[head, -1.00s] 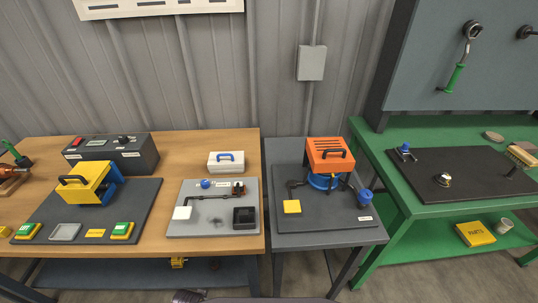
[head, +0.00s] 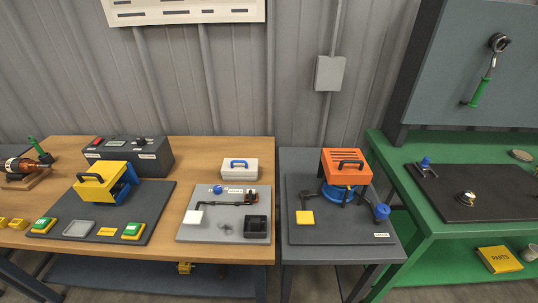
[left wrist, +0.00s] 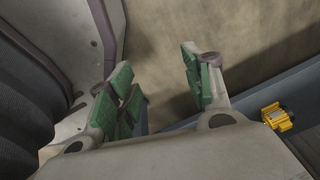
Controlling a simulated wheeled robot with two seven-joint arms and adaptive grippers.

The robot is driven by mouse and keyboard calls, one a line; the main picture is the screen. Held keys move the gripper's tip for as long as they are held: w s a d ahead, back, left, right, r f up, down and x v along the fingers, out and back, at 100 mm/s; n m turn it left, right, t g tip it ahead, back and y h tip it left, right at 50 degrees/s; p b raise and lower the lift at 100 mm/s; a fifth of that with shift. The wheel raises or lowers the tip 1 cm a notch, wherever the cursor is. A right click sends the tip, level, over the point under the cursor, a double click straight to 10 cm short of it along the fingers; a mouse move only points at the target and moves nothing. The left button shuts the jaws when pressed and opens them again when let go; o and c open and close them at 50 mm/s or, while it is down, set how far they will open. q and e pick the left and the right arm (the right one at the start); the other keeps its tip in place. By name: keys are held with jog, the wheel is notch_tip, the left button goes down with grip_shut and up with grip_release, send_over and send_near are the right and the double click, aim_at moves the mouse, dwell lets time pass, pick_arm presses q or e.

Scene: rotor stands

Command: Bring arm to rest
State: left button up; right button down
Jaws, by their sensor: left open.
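My left gripper (left wrist: 165,88) shows in the left wrist view with its green-padded fingers apart and nothing between them. It hangs above bare floor, close to my own body and beside the lower shelf's edge. Neither gripper shows in the head view now. My right gripper is in no frame.
A wooden bench (head: 222,146) holds a dark mat with a yellow and blue machine (head: 105,181) and a grey board (head: 187,231). A grey table (head: 299,157) carries an orange-topped unit (head: 345,165). A green bench (head: 395,157) stands right. A yellow part (left wrist: 278,117) lies on the lower shelf.

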pick_arm(q)
jog(key=s+a+f, duration=0.3)
jog(key=s+f, duration=0.3)
jog(key=s, duration=0.3)
jog(key=shift+s+a+b, duration=0.25)
jog(key=shift+a+b, duration=0.05)
jog(key=shift+b, duration=0.05)
dwell(0.8)
